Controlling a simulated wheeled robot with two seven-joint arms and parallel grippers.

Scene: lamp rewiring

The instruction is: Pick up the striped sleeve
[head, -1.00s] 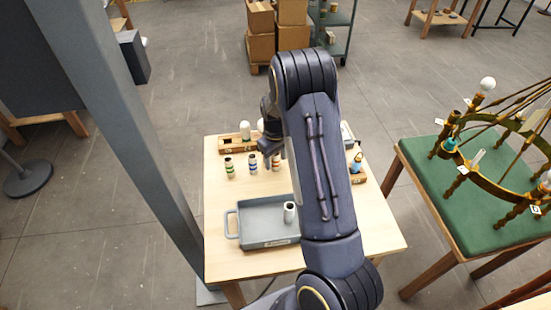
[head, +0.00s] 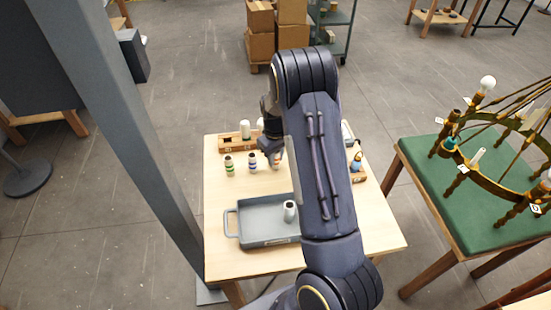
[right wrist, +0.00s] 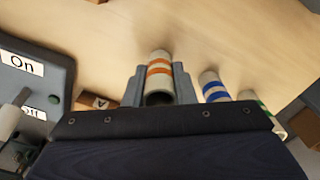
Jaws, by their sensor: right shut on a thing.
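My right gripper (head: 272,150) reaches down over the table and is shut on a pale sleeve with orange stripes (right wrist: 158,75). In the right wrist view, its two fingers (right wrist: 159,84) stand on either side of this sleeve. In the head view the gripper and arm partly cover the orange-striped sleeve (head: 277,162). I cannot tell whether its base touches the table. Beside it stand a blue-striped sleeve (head: 252,163) and a green-striped sleeve (head: 229,166), both upright and apart from the gripper. They also show in the right wrist view, blue (right wrist: 213,88) and green (right wrist: 249,96). My left gripper is out of view.
A grey tray (head: 250,226) with a pale tube (head: 289,211) in it lies nearer me. A wooden rack (head: 230,145) with a white bulb (head: 245,129) stands behind the sleeves. A grey box labelled "On" (right wrist: 30,75) is nearby. A chandelier frame (head: 475,168) rests on a green-topped table.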

